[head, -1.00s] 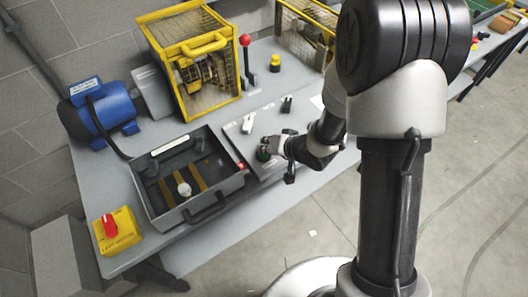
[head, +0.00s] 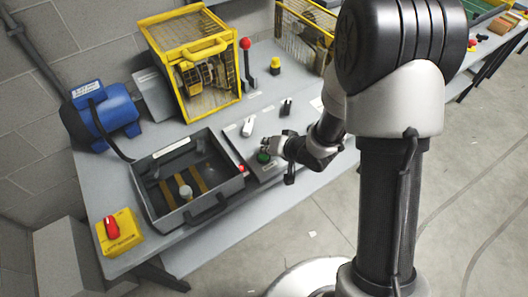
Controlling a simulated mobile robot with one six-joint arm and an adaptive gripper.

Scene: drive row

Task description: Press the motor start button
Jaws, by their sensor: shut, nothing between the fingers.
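A green button (head: 263,157) sits on the sloped grey control panel (head: 262,173) in the middle of the bench; I take it to be the motor start button. My gripper (head: 268,146) is shut and empty, just above and beside the green button. A small gap seems to show between fingertips and button, but contact is hard to judge from this angle. A red button (head: 241,168) is at the panel's left edge. A blue motor (head: 108,116) stands at the back left of the bench.
An open grey box (head: 168,205) with a white knob lies left of the panel. A yellow cage (head: 190,60) stands behind. White (head: 248,127) and black (head: 285,107) switches rise near my gripper.

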